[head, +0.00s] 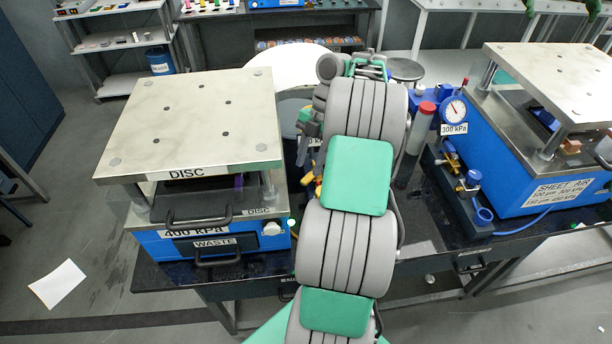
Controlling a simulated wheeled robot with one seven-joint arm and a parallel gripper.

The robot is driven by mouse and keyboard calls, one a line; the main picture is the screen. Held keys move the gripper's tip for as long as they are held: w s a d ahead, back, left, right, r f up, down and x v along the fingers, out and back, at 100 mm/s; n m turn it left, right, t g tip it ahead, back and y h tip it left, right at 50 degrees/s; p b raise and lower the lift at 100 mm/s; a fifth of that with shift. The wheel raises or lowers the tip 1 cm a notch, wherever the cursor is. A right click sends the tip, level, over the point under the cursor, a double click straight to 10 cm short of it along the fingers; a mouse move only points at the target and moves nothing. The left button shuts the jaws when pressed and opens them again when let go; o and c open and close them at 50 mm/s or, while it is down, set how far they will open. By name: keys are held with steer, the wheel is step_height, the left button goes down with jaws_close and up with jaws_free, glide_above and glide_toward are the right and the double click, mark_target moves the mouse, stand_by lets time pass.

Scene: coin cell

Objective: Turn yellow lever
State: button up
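A small yellow part (318,187), possibly the yellow lever, shows at the left edge of my arm, between the arm and the disc machine (190,125). My arm hides most of it, so I cannot tell its shape or angle. My arm stretches up the middle of the view and bends over at the far end. What seems to be part of my gripper (303,145) shows dark just left of the arm, above the yellow part. Its fingertips are not clear, and I cannot see whether it touches anything.
The disc machine, with a waste drawer (215,244), stands close on the left. A blue sheet machine (520,155) stands on the right, with a pressure gauge (454,110) and brass fittings (468,182) before it. A round stool (405,70) stands behind. Paper (58,284) lies on the floor.

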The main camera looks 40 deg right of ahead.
mark_target(305, 180)
steer(key=b+x, duration=0.1)
steer(key=x, duration=0.3)
jaws_close()
stand_by(0.4)
